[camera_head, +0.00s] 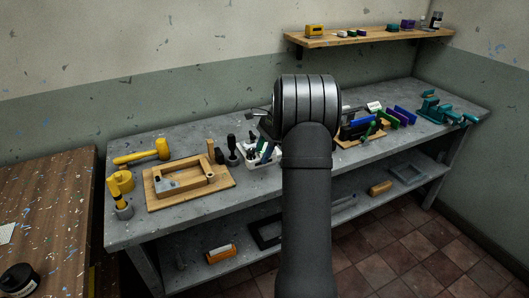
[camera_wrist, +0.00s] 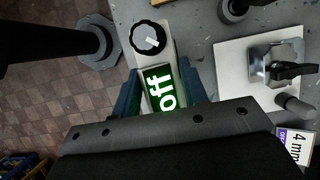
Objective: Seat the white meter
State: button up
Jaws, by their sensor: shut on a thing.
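The white meter (camera_wrist: 170,50) shows in the wrist view, with a black dial (camera_wrist: 148,38) at its upper end and a lit green display reading "off" (camera_wrist: 160,88). My gripper (camera_wrist: 158,87) is shut on it, with one blue finger on each side of the case. The lower end of the meter is hidden behind my gripper's dark body. I cannot tell whether the meter touches the bench or hangs above it. In the head view my arm hides the gripper and the meter, and no seat for the meter can be made out.
In the wrist view a light plate with a black-handled metal fitting (camera_wrist: 275,68) lies right of the meter, near a "4 mm" label (camera_wrist: 297,146). Tiled floor shows left. In the head view tools crowd the grey bench (camera_head: 140,232), including a yellow mallet (camera_head: 145,154) and wooden frame (camera_head: 190,182).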

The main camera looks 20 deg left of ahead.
jog(key=shift+f, duration=2.25)
jog(key=shift+f, duration=0.45)
jog(key=shift+f, duration=0.25)
jog(key=o, duration=1.2)
jog(key=shift+c, duration=0.2)
jog(key=shift+r, duration=0.1)
jog(key=v, duration=1.7)
